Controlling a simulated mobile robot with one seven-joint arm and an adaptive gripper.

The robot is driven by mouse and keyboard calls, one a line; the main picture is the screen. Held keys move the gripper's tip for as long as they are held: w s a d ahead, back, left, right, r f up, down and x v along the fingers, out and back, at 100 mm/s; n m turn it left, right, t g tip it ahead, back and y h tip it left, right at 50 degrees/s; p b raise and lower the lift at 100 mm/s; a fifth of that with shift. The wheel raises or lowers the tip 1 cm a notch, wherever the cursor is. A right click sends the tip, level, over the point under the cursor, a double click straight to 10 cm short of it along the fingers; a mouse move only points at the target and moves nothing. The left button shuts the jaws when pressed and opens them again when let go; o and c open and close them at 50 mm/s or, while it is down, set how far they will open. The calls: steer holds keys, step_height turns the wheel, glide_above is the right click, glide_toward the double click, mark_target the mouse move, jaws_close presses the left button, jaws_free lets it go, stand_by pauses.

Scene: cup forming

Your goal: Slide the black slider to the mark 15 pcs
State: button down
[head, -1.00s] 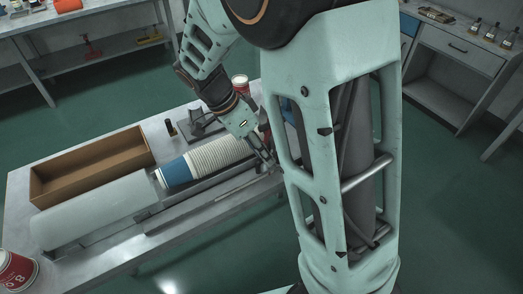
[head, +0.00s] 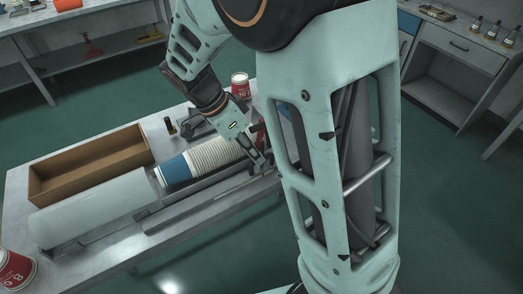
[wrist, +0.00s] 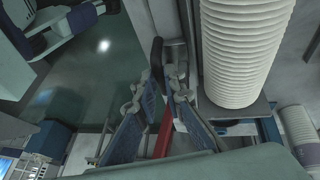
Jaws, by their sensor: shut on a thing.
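In the wrist view my gripper (wrist: 167,85) is shut on the black slider (wrist: 157,58), a dark upright piece at the fingertips. The slider sits at the rail beside the stack of white cups (wrist: 242,50). In the head view my gripper (head: 262,158) is at the right end of the cup stack (head: 215,156), low over the rail (head: 190,212). The slider is too small and covered by my fingers there. The mark for 15 pcs cannot be read in either view.
A blue-printed cup end (head: 174,170) faces a large white cylinder (head: 95,210) on the left. An open brown box (head: 90,160) lies behind. Red and white tubs stand at the back (head: 240,84) and front left (head: 15,270). A small black bottle (head: 170,127) stands behind the stack.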

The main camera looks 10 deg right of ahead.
steer(key=a, duration=0.2)
steer(key=s+a, duration=0.1)
steer(key=a, duration=0.1)
steer(key=s+a+b, duration=0.1)
steer(key=a, duration=0.1)
steer(key=shift+a, duration=0.35)
steer(key=shift+r, duration=0.1)
steer(key=c, duration=2)
jaws_free()
steer(key=v, duration=1.2)
steer(key=shift+d, duration=0.1)
